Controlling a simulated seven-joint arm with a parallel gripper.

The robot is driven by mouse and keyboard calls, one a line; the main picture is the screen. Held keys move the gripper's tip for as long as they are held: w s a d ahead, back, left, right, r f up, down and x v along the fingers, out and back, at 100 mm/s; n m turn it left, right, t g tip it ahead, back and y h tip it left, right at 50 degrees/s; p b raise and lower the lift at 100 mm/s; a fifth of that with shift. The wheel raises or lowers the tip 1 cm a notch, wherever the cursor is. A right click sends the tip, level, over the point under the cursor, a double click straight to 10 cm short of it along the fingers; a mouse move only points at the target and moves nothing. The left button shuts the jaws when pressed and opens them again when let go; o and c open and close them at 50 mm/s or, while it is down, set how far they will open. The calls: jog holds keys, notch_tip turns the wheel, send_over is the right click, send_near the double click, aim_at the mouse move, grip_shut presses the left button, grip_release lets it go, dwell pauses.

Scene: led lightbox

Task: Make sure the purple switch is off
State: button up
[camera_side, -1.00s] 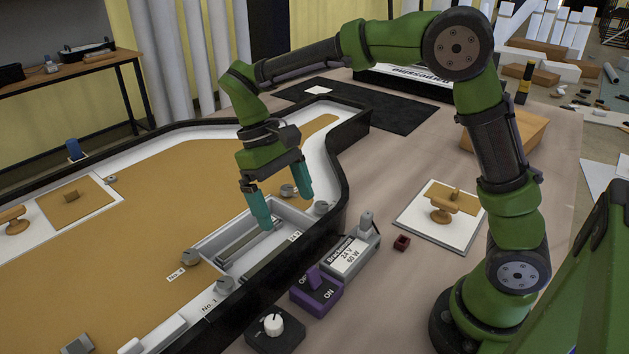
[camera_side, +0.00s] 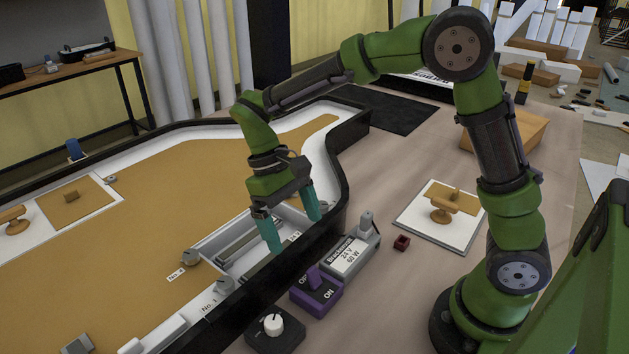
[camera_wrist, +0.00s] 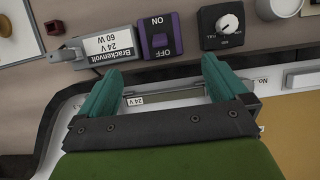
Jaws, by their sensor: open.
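The purple switch (camera_side: 316,296) is a small box with a purple lever and ON and OFF labels, standing just outside the black wall of the lightbox in the side view. In the wrist view the purple switch (camera_wrist: 174,37) lies ahead of the fingers, with OFF nearer to them and ON farther. The lever stands up between the labels; I cannot tell for sure which side it is set to. My gripper (camera_side: 294,234), with teal fingers, is open and empty above the lightbox's near edge, apart from the switch. In the wrist view my gripper (camera_wrist: 165,70) spans the switch's width.
A grey power supply (camera_side: 352,256) marked Brackenvolt stands on one side of the switch. A black dial box (camera_side: 270,335) stands on the other. The black lightbox wall (camera_side: 262,306) runs alongside the switch.

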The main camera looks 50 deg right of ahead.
jog(key=v, duration=1)
jog(key=s+d+r+m+t+y, duration=0.1)
jog(key=s+d+m+t+y, duration=0.1)
jog(key=s+d+m+t, duration=0.2)
jog(key=s+d+t, duration=0.3)
jog(key=s+t, duration=0.4)
jog(key=s, duration=0.3)
jog(key=shift+d+t, duration=0.2)
jog(key=shift+t, duration=0.1)
